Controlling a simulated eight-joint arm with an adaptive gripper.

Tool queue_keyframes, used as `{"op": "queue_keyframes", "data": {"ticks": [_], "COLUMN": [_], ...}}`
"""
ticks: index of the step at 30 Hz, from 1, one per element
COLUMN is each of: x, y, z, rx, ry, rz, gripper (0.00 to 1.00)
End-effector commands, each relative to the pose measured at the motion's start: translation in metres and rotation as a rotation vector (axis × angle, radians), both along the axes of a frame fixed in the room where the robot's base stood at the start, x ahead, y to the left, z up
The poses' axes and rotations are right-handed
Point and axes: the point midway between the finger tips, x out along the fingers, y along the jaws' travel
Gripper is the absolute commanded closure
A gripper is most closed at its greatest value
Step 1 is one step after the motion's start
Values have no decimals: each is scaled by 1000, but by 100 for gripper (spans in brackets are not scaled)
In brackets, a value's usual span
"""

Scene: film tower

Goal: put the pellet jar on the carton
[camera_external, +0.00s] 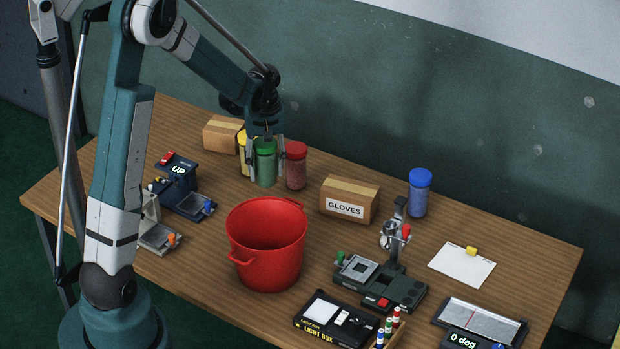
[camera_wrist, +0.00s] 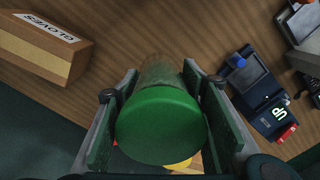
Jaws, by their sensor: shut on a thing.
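My gripper (camera_external: 265,158) points down at the back of the table, shut on a green-lidded jar (camera_external: 265,172). In the wrist view the jar's green lid (camera_wrist: 160,125) fills the space between the two fingers. The jar is upright; I cannot tell whether its base touches the table. A red-lidded jar (camera_external: 296,168) stands just to its right, and a yellow-lidded jar (camera_external: 242,142) is partly hidden behind it on the left. A carton marked GLOVES (camera_external: 349,200) lies further right and also shows in the wrist view (camera_wrist: 42,50). A smaller plain carton (camera_external: 221,134) is at the back left.
A red bucket (camera_external: 268,245) stands in front of the jars. A blue-lidded jar (camera_external: 419,194) is right of the GLOVES carton. Small devices (camera_external: 182,192) stand at the left, a stand (camera_external: 390,270) and light box (camera_external: 336,318) at the front right. The GLOVES carton's top looks clear.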

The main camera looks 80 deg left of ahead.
Motion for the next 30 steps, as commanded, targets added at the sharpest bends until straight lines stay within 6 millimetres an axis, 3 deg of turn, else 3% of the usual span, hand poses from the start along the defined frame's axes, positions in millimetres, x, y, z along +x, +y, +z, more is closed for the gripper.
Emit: {"op": "queue_keyframes", "data": {"ticks": [5, 11, 21, 25, 30], "x": [39, 98, 197, 219, 234], "y": [-3, -12, -40, -50, -55], "z": [18, 41, 75, 83, 87], "rx": [0, 0, 0, 0, 0], "ry": [-1, -2, -3, -3, -3], "rz": [-17, -39, -74, -82, -85], "gripper": [78, 78, 78, 78, 78]}}
